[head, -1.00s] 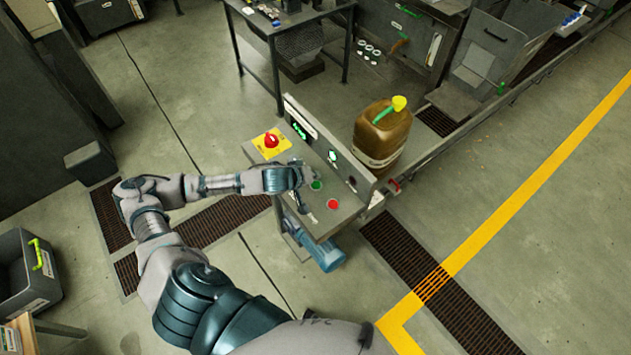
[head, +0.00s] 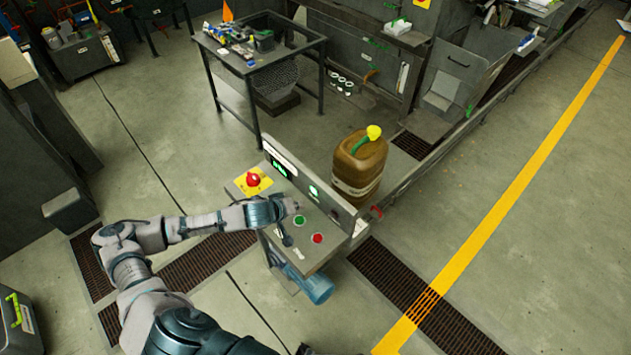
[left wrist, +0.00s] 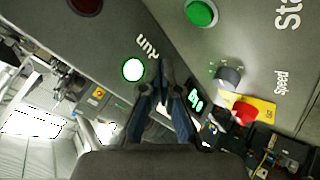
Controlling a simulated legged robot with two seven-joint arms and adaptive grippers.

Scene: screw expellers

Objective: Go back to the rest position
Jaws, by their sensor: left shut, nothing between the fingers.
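My left gripper (head: 292,206) is shut and empty above the control panel (head: 312,257), close to the green button (head: 299,220). In the left wrist view, its fingertips (left wrist: 166,68) are together between the lit Run lamp (left wrist: 133,69) and the speed knob (left wrist: 228,76). The green start button (left wrist: 200,12) shows above the fingers there. I cannot tell the exact gap to the panel. The red button (head: 317,238) and the red emergency knob (head: 253,180) on its yellow plate are clear of the gripper. My right gripper is not in view.
A brown canister (head: 359,168) with a yellow-topped green spout stands behind the panel. A dark worktable (head: 262,63) with small parts stands farther back. A blue motor (head: 316,288) sits below the panel. Open floor lies to the left and right.

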